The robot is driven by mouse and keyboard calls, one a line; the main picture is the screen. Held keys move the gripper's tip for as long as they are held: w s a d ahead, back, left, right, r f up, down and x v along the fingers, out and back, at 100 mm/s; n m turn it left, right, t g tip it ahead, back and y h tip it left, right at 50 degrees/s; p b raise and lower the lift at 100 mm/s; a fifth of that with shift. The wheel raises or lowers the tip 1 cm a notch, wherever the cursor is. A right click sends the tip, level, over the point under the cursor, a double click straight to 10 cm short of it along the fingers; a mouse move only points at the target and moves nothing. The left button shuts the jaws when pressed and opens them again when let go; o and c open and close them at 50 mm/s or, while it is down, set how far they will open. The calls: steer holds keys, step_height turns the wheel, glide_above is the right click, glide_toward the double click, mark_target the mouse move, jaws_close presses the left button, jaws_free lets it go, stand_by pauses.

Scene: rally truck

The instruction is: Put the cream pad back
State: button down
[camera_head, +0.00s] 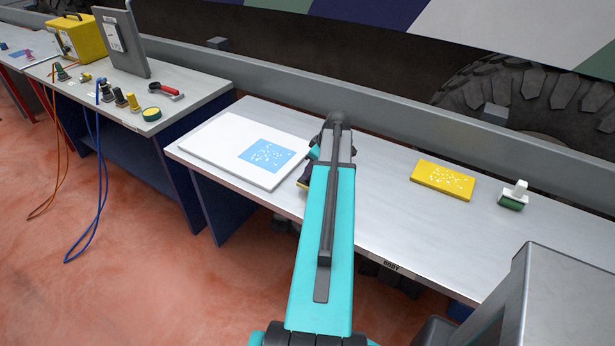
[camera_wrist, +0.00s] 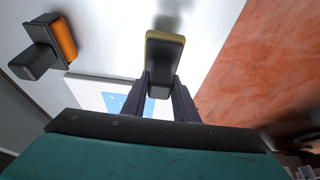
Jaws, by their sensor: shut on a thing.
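The cream pad (camera_wrist: 165,38), with a tan-yellow rim and a dark handle, is between my gripper's fingers (camera_wrist: 165,88) in the wrist view. The gripper is shut on its handle. In the head view my gripper (camera_head: 312,166) is mostly hidden by my teal arm. A yellowish edge of the held pad (camera_head: 302,184) shows low beside the arm, near the bench's front edge. I cannot tell whether the pad touches the bench top.
A white board (camera_head: 215,147) with a blue stencil (camera_head: 268,154) lies left of my gripper. An orange pad with a dark handle (camera_wrist: 65,40) stands nearby. Bare bench (camera_head: 400,225) lies between.

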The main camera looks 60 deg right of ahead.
steer(key=shift+w+d, duration=0.3)
steer(key=shift+w+d+f+p, duration=0.1)
steer(key=shift+w+p, duration=0.05)
steer(key=shift+p, duration=0.2)
steer(key=shift+f+p, duration=0.65)
steer(key=shift+f, duration=0.85)
steer(key=shift+f, duration=0.2)
steer(key=c, duration=1.4)
jaws_free()
steer(key=shift+r+p, duration=0.15)
steer(key=shift+p, duration=0.15)
